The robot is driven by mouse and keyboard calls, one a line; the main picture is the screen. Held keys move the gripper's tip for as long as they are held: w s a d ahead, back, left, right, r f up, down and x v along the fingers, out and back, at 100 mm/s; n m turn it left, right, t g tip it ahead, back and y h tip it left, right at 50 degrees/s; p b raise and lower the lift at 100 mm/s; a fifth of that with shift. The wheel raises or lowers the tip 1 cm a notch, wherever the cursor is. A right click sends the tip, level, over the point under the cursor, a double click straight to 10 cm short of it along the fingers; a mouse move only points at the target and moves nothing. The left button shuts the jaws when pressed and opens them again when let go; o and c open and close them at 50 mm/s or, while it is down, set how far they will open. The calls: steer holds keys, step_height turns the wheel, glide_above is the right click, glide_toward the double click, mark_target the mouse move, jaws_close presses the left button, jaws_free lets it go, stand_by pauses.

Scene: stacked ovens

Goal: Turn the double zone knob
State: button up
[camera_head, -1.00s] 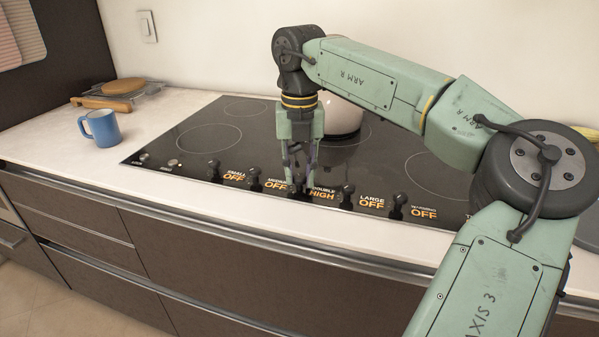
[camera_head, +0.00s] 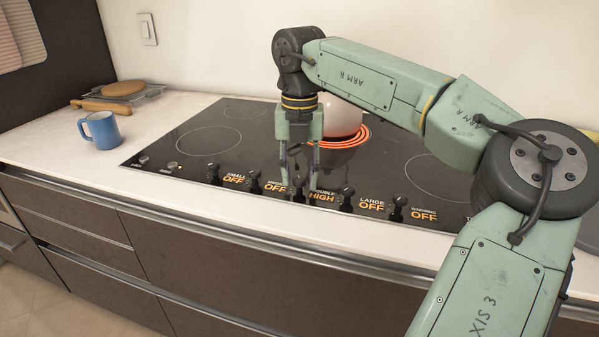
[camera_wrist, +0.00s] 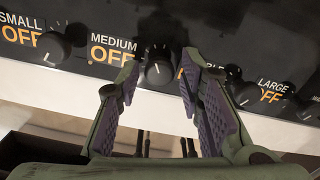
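The double zone knob (camera_wrist: 158,72) is a black knob with a pale pointer mark, between the MEDIUM label and the partly covered DOUBLE label. It also shows at the cooktop's front edge in the head view (camera_head: 299,188). The display beside it (camera_head: 322,196) reads HIGH in orange. My gripper (camera_wrist: 162,65) is open, with one finger on each side of this knob and a visible gap to it. In the head view my gripper (camera_head: 299,180) points down over the knob. The right finger hides part of the DOUBLE label.
Other knobs stand close by: medium (camera_head: 254,181) and large (camera_head: 346,200), both labelled OFF. A blue mug (camera_head: 101,130) stands on the left counter.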

mark_target(299, 179)
steer(key=shift+o, duration=0.7)
step_height(299, 179, up, 12)
stand_by(0.4)
